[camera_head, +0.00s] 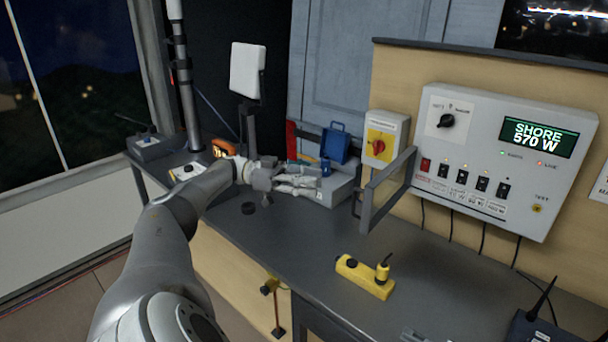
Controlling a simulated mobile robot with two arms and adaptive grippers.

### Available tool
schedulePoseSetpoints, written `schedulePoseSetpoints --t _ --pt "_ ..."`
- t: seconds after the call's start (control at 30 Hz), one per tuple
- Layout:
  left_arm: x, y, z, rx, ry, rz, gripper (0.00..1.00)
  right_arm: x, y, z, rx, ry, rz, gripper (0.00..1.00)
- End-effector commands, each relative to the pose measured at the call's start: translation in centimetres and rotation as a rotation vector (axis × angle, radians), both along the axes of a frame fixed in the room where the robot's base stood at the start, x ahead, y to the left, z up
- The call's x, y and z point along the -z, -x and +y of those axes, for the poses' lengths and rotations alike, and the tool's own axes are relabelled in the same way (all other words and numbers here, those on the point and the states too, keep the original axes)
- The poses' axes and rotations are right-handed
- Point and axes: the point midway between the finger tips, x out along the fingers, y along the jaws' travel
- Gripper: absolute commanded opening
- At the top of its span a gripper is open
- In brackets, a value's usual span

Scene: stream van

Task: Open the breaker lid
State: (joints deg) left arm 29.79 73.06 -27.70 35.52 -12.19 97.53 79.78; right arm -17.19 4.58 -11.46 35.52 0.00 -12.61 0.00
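The breaker panel (500,140) is a light grey box on the wall at the right, with a row of black switches and a red one. The breaker lid (366,210) looks like a grey rectangular frame at the panel's lower left. It stands out from the panel towards the left, and the switches are uncovered. My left gripper (318,184) is left of the lid and apart from it, over the back of the bench by a grey box. Its fingers point right; their gap is too small to read. My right gripper is out of view.
A yellow box with a red rotary switch (379,142) is on the wall behind the lid. A yellow device (365,276) lies on the dark bench (290,250). A blue case (335,146) stands behind my gripper. The bench front is mostly clear.

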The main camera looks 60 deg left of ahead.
Motion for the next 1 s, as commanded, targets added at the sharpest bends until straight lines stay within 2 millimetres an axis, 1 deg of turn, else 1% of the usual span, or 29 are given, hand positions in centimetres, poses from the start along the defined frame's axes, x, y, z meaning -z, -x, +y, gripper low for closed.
schedulePoseSetpoints --t 0.1,0.23,1.0 --pt "-0.06 0.47 0.62 -0.001 0.002 -0.001 0.3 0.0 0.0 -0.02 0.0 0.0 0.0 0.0" --pt "-0.03 0.79 0.92 0.0 0.001 0.0 0.3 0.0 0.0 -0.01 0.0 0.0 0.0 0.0" --pt "-0.03 0.86 0.98 0.001 0.001 0.0 0.3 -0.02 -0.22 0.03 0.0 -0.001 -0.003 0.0"
